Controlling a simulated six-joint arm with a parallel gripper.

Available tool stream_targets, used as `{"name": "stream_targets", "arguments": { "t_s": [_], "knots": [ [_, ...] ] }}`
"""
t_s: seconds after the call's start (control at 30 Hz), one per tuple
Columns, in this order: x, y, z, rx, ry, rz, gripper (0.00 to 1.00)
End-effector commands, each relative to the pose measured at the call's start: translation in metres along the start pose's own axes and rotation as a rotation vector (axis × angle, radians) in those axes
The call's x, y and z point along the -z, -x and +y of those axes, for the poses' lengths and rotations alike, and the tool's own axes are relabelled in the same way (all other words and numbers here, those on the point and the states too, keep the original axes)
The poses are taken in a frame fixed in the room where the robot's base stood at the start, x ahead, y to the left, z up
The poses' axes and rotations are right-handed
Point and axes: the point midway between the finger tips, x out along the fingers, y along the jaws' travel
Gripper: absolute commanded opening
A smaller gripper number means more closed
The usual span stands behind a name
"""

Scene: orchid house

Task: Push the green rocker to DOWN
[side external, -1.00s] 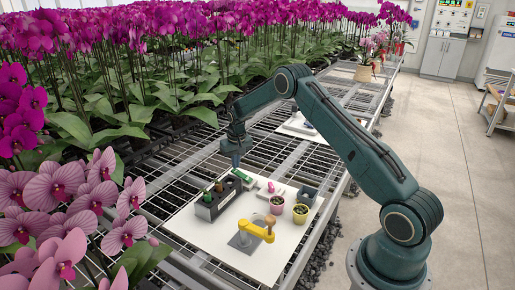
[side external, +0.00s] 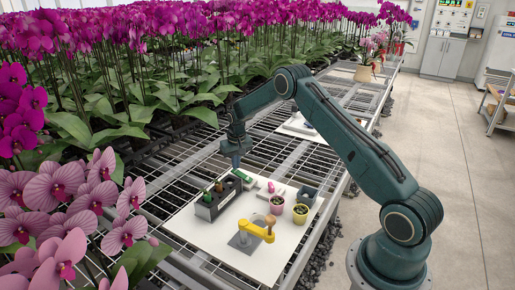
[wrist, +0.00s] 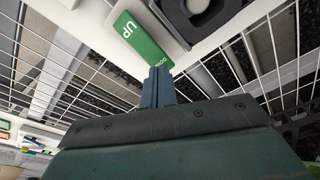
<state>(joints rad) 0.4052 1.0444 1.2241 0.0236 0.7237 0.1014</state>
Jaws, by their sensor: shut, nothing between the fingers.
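The green rocker (wrist: 140,40) sits in a white housing in the wrist view. Its far end reads "UP"; the lettering at its near end is partly hidden by my fingertips. In the side external view the rocker (side external: 243,176) is small, at the back of the white board. My gripper (wrist: 160,72) is shut and empty, its fingertips at the near, partly covered end of the rocker. In the side external view my gripper (side external: 236,163) points down just behind the rocker. I cannot tell whether it touches, or which way the rocker is tilted.
A dark grey block (side external: 208,212) with slots stands left of the rocker on the white board (side external: 200,247). Orchids fill the left and back.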

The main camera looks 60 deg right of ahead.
Motion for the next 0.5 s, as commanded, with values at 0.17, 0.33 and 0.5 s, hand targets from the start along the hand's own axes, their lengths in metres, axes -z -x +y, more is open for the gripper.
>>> {"name": "stream_targets", "arguments": {
  "t_s": [0.17, 0.33, 0.5],
  "knots": [
    [-0.0002, -0.0020, 0.0000, 0.000, 0.000, 0.000, 0.00],
    [-0.0005, -0.0038, 0.0000, 0.000, 0.000, 0.000, 0.00],
    [-0.0008, -0.0056, 0.0000, 0.000, 0.000, 0.000, 0.00]
  ]
}}
